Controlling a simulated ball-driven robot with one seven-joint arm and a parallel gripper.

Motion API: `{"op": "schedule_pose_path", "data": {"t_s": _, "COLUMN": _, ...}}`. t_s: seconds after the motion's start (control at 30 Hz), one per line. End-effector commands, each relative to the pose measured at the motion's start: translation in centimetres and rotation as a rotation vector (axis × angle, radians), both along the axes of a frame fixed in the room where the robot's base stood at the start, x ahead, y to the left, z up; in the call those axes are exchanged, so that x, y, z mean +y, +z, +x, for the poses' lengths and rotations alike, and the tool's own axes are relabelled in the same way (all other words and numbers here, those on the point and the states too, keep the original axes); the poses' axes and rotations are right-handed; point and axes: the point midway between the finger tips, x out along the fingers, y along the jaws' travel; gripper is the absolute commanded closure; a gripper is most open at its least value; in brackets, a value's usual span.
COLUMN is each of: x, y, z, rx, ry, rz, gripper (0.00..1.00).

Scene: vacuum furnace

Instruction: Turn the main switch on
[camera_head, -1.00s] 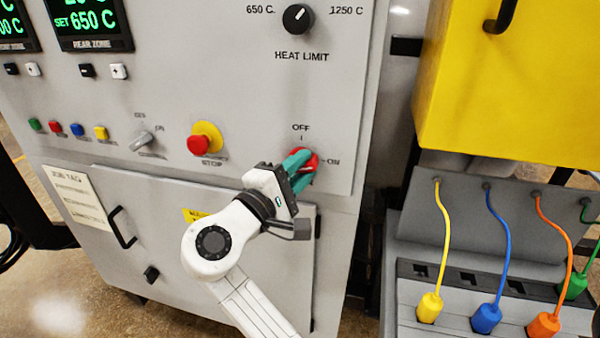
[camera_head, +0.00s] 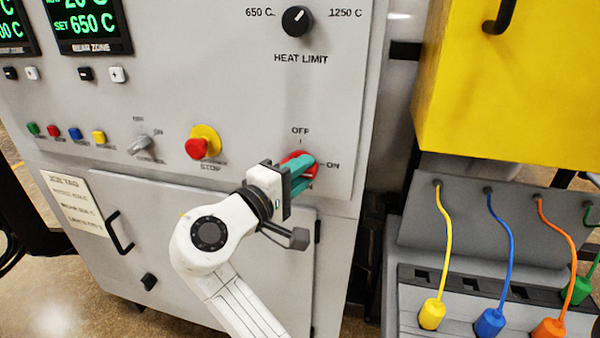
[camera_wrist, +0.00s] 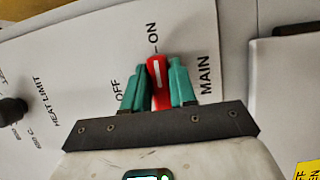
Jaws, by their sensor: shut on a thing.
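The red main switch knob (camera_head: 291,157) sits on the grey panel between an OFF label above it and an ON label at its right. In the wrist view, the knob (camera_wrist: 159,82) shows a white line that points toward ON, and MAIN is printed beside it. My gripper (camera_head: 305,172) has teal fingers lying on both sides of the knob. The wrist view shows the same gripper (camera_wrist: 158,68) shut on the knob. The fingers hide part of the knob in the head view.
A red stop button (camera_head: 198,148) on a yellow base and a grey control switch (camera_head: 141,145) are to the left. The heat limit knob (camera_head: 296,20) is above. A yellow box (camera_head: 510,90) and coloured cables with plugs stand at the right.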

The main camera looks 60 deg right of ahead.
Motion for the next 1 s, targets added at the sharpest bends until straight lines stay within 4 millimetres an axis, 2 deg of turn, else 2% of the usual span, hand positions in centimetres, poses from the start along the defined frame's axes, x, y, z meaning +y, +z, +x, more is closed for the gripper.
{"op": "schedule_pose_path", "data": {"t_s": 0.07, "x": 0.0, "y": -0.2, "z": -0.1, "rx": 0.001, "ry": -0.003, "rz": 0.003, "gripper": 1.00}}
{"op": "schedule_pose_path", "data": {"t_s": 0.1, "x": 0.0, "y": -0.2, "z": -0.1, "rx": 0.001, "ry": -0.003, "rz": 0.003, "gripper": 0.73}}
{"op": "schedule_pose_path", "data": {"t_s": 0.3, "x": 0.0, "y": -0.1, "z": 0.0, "rx": 0.001, "ry": -0.002, "rz": 0.002, "gripper": 0.54}}
{"op": "schedule_pose_path", "data": {"t_s": 0.57, "x": 0.1, "y": -0.1, "z": 0.0, "rx": 0.001, "ry": -0.001, "rz": 0.001, "gripper": 0.53}}
{"op": "schedule_pose_path", "data": {"t_s": 0.67, "x": 0.7, "y": -0.1, "z": 0.1, "rx": 0.001, "ry": 0.001, "rz": 0.000, "gripper": 0.53}}
{"op": "schedule_pose_path", "data": {"t_s": 0.77, "x": 2.1, "y": -0.1, "z": 0.2, "rx": 0.000, "ry": 0.003, "rz": 0.000, "gripper": 0.53}}
{"op": "schedule_pose_path", "data": {"t_s": 1.0, "x": 6.8, "y": -0.1, "z": 0.4, "rx": 0.000, "ry": 0.002, "rz": 0.001, "gripper": 0.53}}
